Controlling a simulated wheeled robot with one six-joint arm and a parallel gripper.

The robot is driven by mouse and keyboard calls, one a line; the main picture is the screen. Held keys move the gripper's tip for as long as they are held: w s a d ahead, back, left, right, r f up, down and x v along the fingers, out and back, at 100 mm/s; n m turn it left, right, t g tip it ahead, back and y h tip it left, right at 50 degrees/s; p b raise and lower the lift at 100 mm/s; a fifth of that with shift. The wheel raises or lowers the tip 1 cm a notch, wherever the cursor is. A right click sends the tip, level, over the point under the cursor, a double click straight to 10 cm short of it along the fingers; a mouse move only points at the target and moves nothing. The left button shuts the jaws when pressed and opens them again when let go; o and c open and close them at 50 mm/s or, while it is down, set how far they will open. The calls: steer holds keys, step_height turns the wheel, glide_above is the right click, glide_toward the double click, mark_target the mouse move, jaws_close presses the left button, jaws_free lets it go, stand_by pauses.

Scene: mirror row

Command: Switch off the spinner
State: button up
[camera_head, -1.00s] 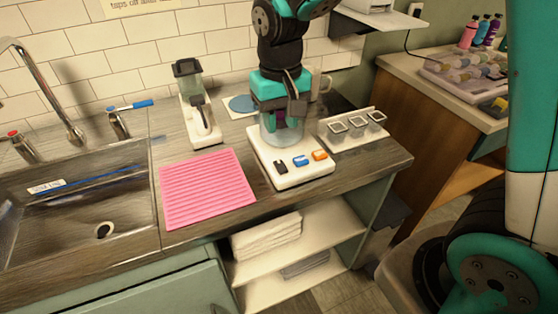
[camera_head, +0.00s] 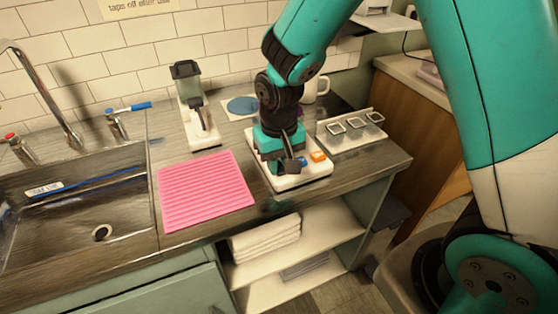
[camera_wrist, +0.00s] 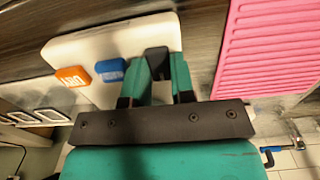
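The spinner's white base (camera_head: 320,172) sits near the counter's front right edge. In the head view its orange switch (camera_head: 318,156) and blue switch (camera_head: 301,161) show; the black switch is hidden behind my gripper (camera_head: 290,168), which points down over the base's front left. In the wrist view the white base (camera_wrist: 85,45), the orange switch (camera_wrist: 73,77) and the blue switch (camera_wrist: 110,70) lie left of my gripper (camera_wrist: 158,75). A dark block shows at the fingertips; I cannot tell whether it is the black switch or finger ends, nor whether it is touched.
A pink ribbed mat (camera_head: 205,190) lies left of the base. A dispenser-like appliance (camera_head: 190,100) stands behind it. The sink (camera_head: 70,210) is at the left.

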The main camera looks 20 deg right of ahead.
jaws_close()
steer(key=shift+s+f+t+b, duration=0.2)
steer(key=shift+t+b, duration=0.6)
steer(key=shift+b, duration=0.3)
steer(key=shift+r+t, duration=0.15)
steer(key=shift+t, duration=0.25)
steer(key=shift+o, duration=1.5)
jaws_free()
steer(key=shift+r, duration=0.1)
steer(key=p+v, duration=0.1)
steer(key=v, duration=1.6)
